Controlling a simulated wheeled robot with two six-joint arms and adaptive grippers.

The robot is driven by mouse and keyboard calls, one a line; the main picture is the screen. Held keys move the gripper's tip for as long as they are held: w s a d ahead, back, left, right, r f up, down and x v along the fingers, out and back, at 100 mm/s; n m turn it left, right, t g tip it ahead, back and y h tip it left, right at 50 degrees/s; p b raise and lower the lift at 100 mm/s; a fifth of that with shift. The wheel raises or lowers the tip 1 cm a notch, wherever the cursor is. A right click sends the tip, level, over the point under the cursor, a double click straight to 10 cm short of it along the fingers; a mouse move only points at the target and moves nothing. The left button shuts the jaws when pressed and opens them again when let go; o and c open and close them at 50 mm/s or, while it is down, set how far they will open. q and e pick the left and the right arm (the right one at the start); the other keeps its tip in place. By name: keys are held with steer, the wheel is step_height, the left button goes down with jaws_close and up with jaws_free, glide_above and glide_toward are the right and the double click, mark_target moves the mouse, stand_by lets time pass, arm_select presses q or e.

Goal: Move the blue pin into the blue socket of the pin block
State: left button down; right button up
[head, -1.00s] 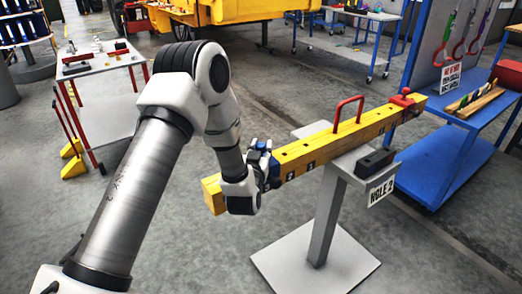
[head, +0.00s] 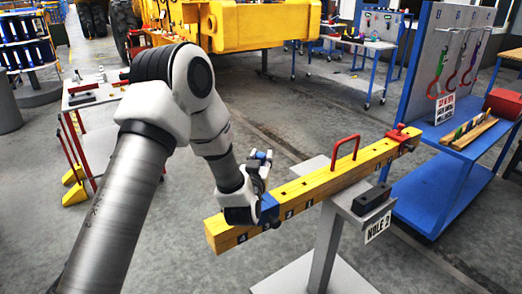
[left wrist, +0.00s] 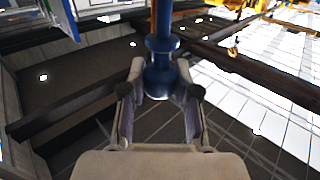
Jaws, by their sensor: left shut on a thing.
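My left gripper (head: 262,168) is above the near part of a yellow beam, shut on the blue pin (head: 261,155). In the left wrist view the pin (left wrist: 160,75) stands between the two fingers, with a wide flange and a shaft reaching past the fingertips. A blue collar (head: 268,208) sits around the beam just below my gripper, partly hidden by my wrist. I cannot make out a pin block with a blue socket for certain. My right gripper is not in view.
The yellow beam (head: 315,187) has numbered holes, a red handle (head: 346,145) and a red fitting at its far end. It rests on a grey stand bearing a dark block (head: 371,198) and a "HOLE 2" sign (head: 378,226). A blue shelf cart (head: 440,190) stands right, a red-legged table (head: 95,95) left.

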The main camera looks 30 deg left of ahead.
arm_select(q)
steer(key=shift+r+p, duration=2.65)
steer(key=shift+r, duration=0.7)
steer(key=shift+f, duration=0.1)
